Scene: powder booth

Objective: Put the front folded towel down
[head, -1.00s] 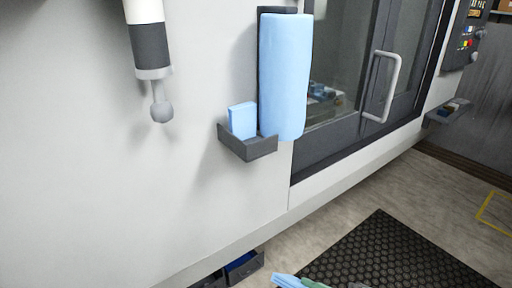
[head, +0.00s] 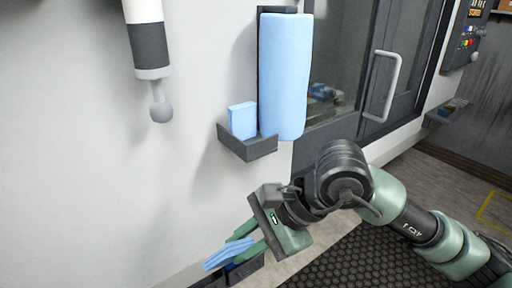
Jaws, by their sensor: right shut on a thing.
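My right gripper (head: 245,246) reaches in from the lower right, its green fingers shut on a light blue folded towel (head: 222,257). The towel sticks out past the fingertips to the left, tilted, and in the picture lies over the dark bins at the bottom. I cannot tell whether it touches them. My left gripper is not in view.
A dark wall tray (head: 250,148) holds a light blue block (head: 242,121), beside a large blue roll (head: 285,76). Dark low bins (head: 252,276) stand at the wall's foot, one with something blue inside. A black mat (head: 352,262) covers the floor.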

